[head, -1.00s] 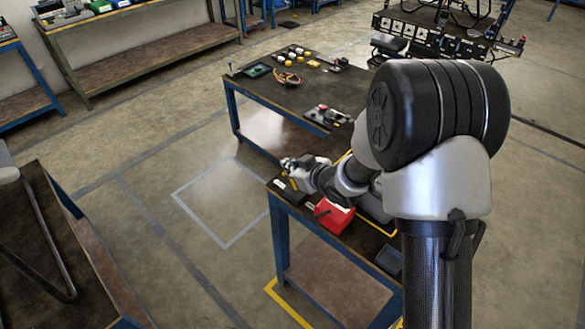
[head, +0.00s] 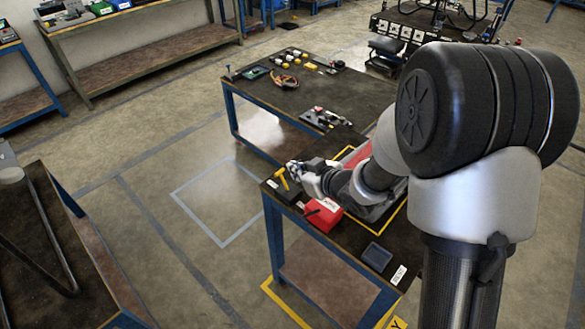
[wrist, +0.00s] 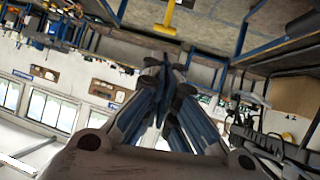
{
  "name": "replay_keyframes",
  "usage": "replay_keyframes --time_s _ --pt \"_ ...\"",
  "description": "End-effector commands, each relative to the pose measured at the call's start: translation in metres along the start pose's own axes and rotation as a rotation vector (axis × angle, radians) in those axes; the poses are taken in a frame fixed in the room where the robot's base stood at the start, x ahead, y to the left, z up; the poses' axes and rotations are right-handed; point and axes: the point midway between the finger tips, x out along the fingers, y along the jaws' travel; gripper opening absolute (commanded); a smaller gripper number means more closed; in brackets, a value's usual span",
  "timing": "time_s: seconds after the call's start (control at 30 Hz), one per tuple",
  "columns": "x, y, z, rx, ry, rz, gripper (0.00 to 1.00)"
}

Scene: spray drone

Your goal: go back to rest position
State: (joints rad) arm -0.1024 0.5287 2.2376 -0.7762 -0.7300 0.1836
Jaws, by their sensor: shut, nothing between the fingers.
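My gripper (head: 291,168) is shut and empty, held over the far left corner of the near workbench (head: 330,246) in the head view. In the wrist view my gripper (wrist: 166,75) points out across the room with its fingers together. A yellow tool (head: 282,179) is beside the fingertips in the head view, at the bench corner. My arm reaches down to the gripper from the right of the picture and hides part of the bench.
A red box (head: 323,214) and a dark blue tray (head: 376,257) sit on the near bench. A second bench (head: 340,95) with small parts stands behind it. Another bench (head: 60,245) is at the left. The floor between them is clear.

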Motion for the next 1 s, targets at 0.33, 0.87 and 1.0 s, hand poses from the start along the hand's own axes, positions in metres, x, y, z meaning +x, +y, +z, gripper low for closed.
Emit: replay_keyframes --time_s 0.33,0.87,1.0 --pt "-0.048 0.000 -0.007 0.001 -0.001 -0.001 0.00" --pt "-0.128 0.060 -0.018 0.042 -0.171 0.291 0.00" --pt "-0.198 0.073 -0.010 0.149 -0.298 0.445 0.00"
